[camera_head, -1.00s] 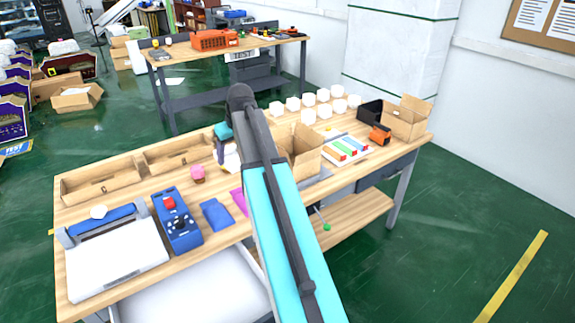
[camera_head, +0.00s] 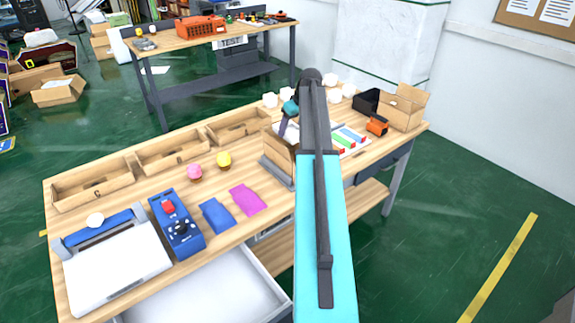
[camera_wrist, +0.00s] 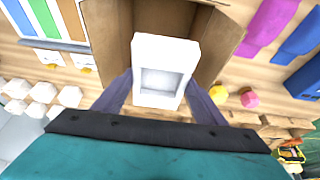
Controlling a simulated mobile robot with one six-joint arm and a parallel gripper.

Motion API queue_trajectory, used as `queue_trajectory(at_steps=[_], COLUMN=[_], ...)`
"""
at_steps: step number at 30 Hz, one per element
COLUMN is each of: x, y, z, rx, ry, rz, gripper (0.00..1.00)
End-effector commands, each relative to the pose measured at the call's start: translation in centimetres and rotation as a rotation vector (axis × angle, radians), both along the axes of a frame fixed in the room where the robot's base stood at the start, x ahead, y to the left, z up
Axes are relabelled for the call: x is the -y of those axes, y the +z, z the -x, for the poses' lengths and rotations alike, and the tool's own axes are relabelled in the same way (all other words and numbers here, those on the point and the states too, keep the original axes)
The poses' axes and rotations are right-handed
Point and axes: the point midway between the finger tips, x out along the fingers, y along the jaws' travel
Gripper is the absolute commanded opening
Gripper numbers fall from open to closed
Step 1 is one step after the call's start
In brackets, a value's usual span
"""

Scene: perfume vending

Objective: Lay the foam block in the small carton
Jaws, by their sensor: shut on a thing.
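My gripper (camera_wrist: 162,100) is shut on a white foam block (camera_wrist: 165,50) with a recessed middle, one finger on each side of it. In the wrist view the block is over the open small carton (camera_wrist: 215,35), whose brown walls and flaps show around it. I cannot tell how far the block is above the carton's floor. In the head view my arm covers the block and most of the gripper. The carton (camera_head: 277,152) shows just left of the arm, on the wooden table.
White blocks (camera_head: 270,99) stand behind the arm. A tray with coloured strips (camera_head: 350,138), an orange device (camera_head: 377,126) and another open carton (camera_head: 404,107) are to the right. Pink (camera_head: 194,171) and yellow (camera_head: 223,159) items and long cardboard bins (camera_head: 172,149) are to the left.

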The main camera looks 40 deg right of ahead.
Motion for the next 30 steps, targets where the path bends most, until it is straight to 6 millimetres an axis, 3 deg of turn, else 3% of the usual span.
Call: queue_trajectory(at_steps=[3,9,25,30], x=[0.5,0.6,0.5,0.4], y=[-2.4,-5.3,-6.1,-7.4], z=[0.3,0.4,0.2,0.2], rx=[-0.001,0.000,0.001,-0.001], ry=[-0.001,-0.002,0.000,0.001], rz=[-0.002,-0.002,-0.001,-0.002], gripper=[0.44,0.44,0.44,0.44])
